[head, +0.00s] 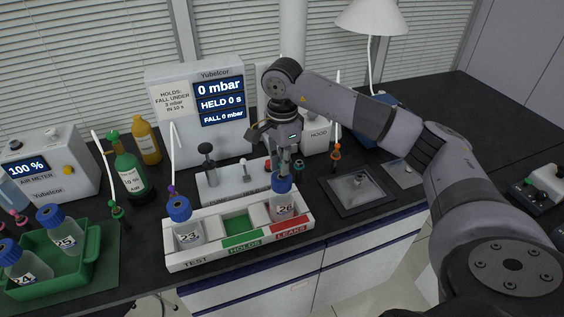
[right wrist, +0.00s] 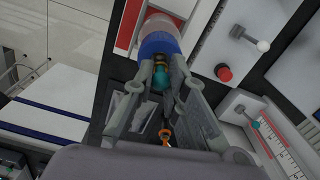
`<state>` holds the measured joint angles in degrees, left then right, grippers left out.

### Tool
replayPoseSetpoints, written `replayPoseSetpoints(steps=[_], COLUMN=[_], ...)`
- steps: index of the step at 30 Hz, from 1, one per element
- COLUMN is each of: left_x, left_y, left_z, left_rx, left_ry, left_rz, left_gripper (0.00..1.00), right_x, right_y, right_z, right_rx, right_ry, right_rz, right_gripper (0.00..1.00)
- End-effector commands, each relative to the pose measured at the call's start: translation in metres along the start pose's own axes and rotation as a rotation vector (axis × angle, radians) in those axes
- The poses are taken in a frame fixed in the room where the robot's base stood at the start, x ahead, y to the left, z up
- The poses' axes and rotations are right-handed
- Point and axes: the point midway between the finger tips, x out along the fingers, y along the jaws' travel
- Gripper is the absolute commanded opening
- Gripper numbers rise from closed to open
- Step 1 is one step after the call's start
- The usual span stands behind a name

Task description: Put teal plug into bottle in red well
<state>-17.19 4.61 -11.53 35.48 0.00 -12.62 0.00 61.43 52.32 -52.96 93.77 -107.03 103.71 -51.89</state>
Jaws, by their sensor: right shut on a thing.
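Bottle 26 (head: 283,206), clear with a blue cap, stands upright in the red LEAKS well (head: 302,226) of the white rack. My right gripper (head: 285,163) points down directly above this bottle. In the right wrist view its fingers (right wrist: 162,85) are shut on the teal plug (right wrist: 160,80). A brass-coloured part (right wrist: 160,65) shows between the plug and the blue cap (right wrist: 158,45). The plug is lined up with the cap, but I cannot tell whether it is seated in it. In the head view the fingers hide the plug. My left gripper is out of view.
Bottle 23 (head: 186,230) stands in the TEST well; the green HOLDS well (head: 237,224) is empty. A white device with levers (head: 225,187) stands close behind the rack. An orange plug (head: 335,153) is to the right. A green tray (head: 85,265) holds bottles at left.

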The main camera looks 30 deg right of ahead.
Motion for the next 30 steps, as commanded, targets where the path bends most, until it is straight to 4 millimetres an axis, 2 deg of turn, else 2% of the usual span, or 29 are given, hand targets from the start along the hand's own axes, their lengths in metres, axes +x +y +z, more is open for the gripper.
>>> replayPoseSetpoints(steps=[30], left_x=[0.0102], left_y=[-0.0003], left_z=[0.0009], left_rx=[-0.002], left_ry=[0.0], left_rz=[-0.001], left_gripper=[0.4], right_x=[0.0109], right_y=[0.0003], right_z=[0.0003], right_rx=[0.0], right_ry=[0.0], right_rz=[-0.001], right_gripper=[0.0])
